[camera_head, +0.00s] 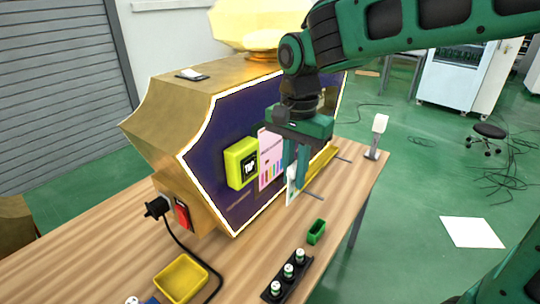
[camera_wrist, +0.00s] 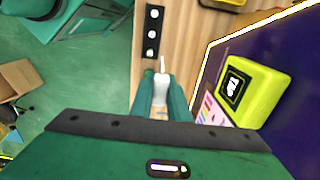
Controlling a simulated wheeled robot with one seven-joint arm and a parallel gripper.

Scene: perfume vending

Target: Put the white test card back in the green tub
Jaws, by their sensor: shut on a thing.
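My gripper (camera_head: 297,172) hangs in front of the machine's purple panel, its fingers pointing down. It is shut on the white test card (camera_head: 291,188), which shows as a thin white strip beside the fingers. In the wrist view the card (camera_wrist: 161,88) sits between the fingertips of my gripper (camera_wrist: 160,100). The green tub (camera_head: 316,232) stands on the table, below and slightly right of the card in the head view, apart from it. In the wrist view a bit of green (camera_wrist: 149,73) beside the card seems to be the tub, mostly hidden.
The gold machine (camera_head: 160,125) stands close behind my gripper, with a yellow-green tap box (camera_head: 241,162). A black rack (camera_head: 287,275) of several vials lies near the tub. A yellow tray (camera_head: 180,278), a black cable and a white-topped stand (camera_head: 378,135) are also on the table.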

